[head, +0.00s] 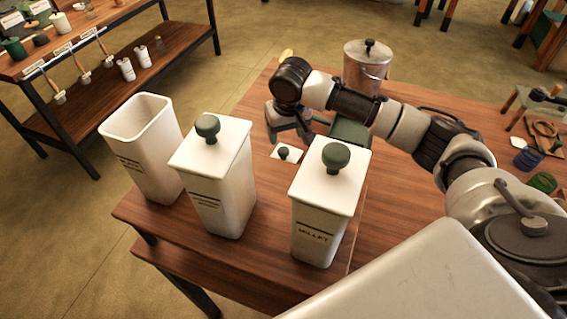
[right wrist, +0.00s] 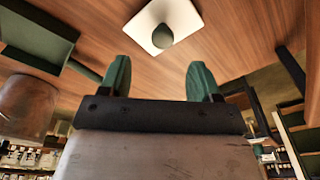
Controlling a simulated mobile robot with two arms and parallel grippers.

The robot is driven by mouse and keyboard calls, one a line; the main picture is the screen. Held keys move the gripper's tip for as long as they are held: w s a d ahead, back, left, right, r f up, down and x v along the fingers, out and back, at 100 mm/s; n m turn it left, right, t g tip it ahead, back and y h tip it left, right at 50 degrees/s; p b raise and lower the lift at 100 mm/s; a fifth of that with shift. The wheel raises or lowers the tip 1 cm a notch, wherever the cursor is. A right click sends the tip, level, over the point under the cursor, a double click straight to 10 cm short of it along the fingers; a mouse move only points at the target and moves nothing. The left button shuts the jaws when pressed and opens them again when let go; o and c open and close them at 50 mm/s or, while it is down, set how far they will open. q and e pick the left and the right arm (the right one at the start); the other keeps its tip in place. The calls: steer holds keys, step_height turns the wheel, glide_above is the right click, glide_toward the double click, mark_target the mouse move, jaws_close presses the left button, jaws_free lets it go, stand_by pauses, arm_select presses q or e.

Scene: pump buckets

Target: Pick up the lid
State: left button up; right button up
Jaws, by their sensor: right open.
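The loose lid (head: 287,153) is a white square plate with a dark green knob. It lies on the wooden table (head: 390,205) behind the canisters, knob up. In the right wrist view the lid (right wrist: 180,38) is beyond the fingertips, roughly between their directions. My right gripper (head: 291,133) is above and just behind the lid in the head view. Its green fingers (right wrist: 159,70) are apart with nothing between them. The left white canister (head: 145,150) has an open top. My left gripper is not in view.
Two white canisters, the middle one (head: 222,190) and the millet one (head: 322,225), wear green-knobbed lids and stand in front of the loose lid. A green box (head: 350,132) and a metal pot (head: 366,66) are close to my right arm. A shelf stands at the left.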

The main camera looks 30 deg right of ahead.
mark_target(283, 150)
steer(key=f, duration=0.5)
steer(key=w+f, duration=0.1)
steer(key=f, duration=0.2)
steer(key=shift+w+a+f, duration=0.1)
steer(key=shift+f, duration=0.1)
steer(key=shift+r, duration=0.1)
steer(key=c, duration=1)
steer(key=shift+r, duration=0.1)
